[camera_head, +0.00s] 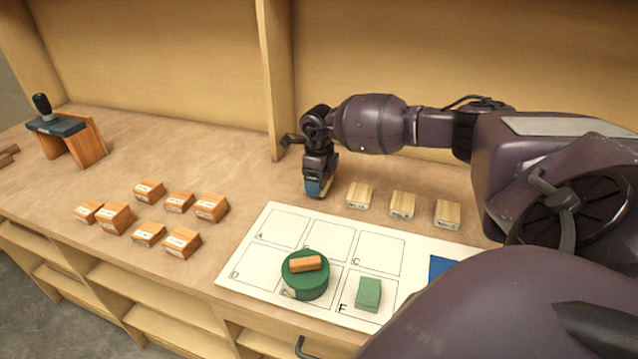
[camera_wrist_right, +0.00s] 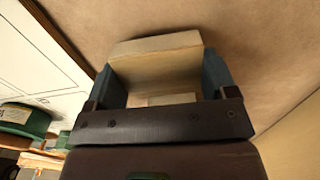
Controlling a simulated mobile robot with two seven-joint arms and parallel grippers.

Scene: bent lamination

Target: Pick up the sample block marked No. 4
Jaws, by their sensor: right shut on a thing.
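My right gripper (camera_head: 317,188) points down at the back of the bench, left of a row of pale wooden blocks. It is shut on a pale wooden block (camera_wrist_right: 155,62), which fills the space between its two blue-grey fingers (camera_wrist_right: 165,80) in the right wrist view. In the head view the gripper mostly hides this block, and I cannot read a number on it. I cannot tell whether it touches the bench. Three similar pale blocks, the nearest one (camera_head: 359,194), a middle one (camera_head: 402,204) and a right one (camera_head: 447,213), have labels too small to read surely. My left gripper is out of view.
A white sheet (camera_head: 268,209) with lettered squares lies in front of the gripper. On it stand a round green container (camera_head: 306,285) with an orange block (camera_head: 308,263) on top and a green block (camera_head: 368,292). Several orange labelled blocks (camera_head: 118,217) lie left. A wooden stand (camera_head: 85,145) is far left.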

